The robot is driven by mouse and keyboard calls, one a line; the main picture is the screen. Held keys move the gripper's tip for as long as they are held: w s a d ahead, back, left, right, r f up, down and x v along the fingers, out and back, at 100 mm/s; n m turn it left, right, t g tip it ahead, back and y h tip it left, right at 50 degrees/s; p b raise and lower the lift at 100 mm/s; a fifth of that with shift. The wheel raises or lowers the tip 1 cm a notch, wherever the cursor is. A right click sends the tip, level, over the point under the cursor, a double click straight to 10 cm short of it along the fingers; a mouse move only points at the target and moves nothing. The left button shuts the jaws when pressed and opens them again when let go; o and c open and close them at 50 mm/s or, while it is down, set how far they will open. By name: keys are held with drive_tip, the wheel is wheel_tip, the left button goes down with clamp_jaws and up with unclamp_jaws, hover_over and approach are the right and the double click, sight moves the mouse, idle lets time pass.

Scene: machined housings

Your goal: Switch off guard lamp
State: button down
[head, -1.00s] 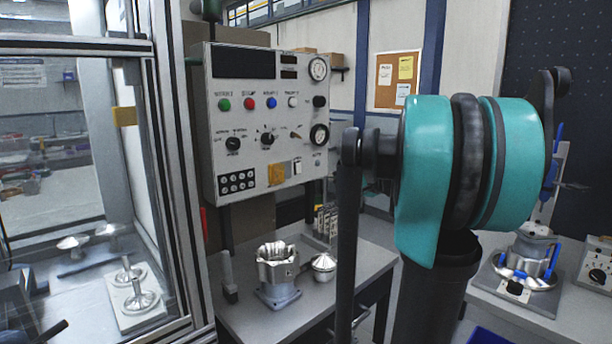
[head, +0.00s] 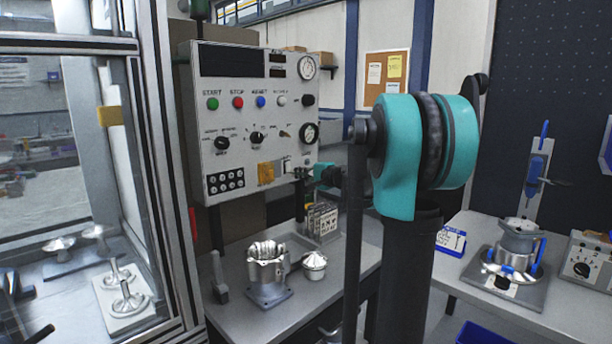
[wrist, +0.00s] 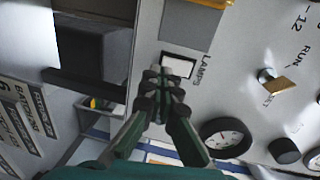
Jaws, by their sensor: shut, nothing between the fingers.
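The grey control panel (head: 240,130) stands upright at the left of centre in the head view. Near its lower right corner is a small white rocker switch (head: 287,164); in the wrist view this switch (wrist: 178,66) sits beside the label LAMPS. My gripper (head: 302,173) is at the panel's lower right edge, beside the switch. In the wrist view my gripper (wrist: 160,84) is shut and empty, its fingertips just below the switch and overlapping its lower edge. I cannot tell whether they touch it. No guard lamp is clearly identifiable.
A yellow block (head: 265,173) sits left of the switch. A selector knob (wrist: 277,80) and round gauge (wrist: 226,137) are nearby. Below the panel, a table (head: 320,282) holds a machined housing (head: 267,276). A framed glass enclosure (head: 160,180) stands at left.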

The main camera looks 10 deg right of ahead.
drive_tip(key=shift+w+a, duration=0.25)
drive_tip(key=shift+w, duration=0.05)
drive_tip(key=shift+w+a+f, duration=0.2)
drive_tip(key=shift+w, duration=0.1)
drive_tip(key=shift+s, duration=0.1)
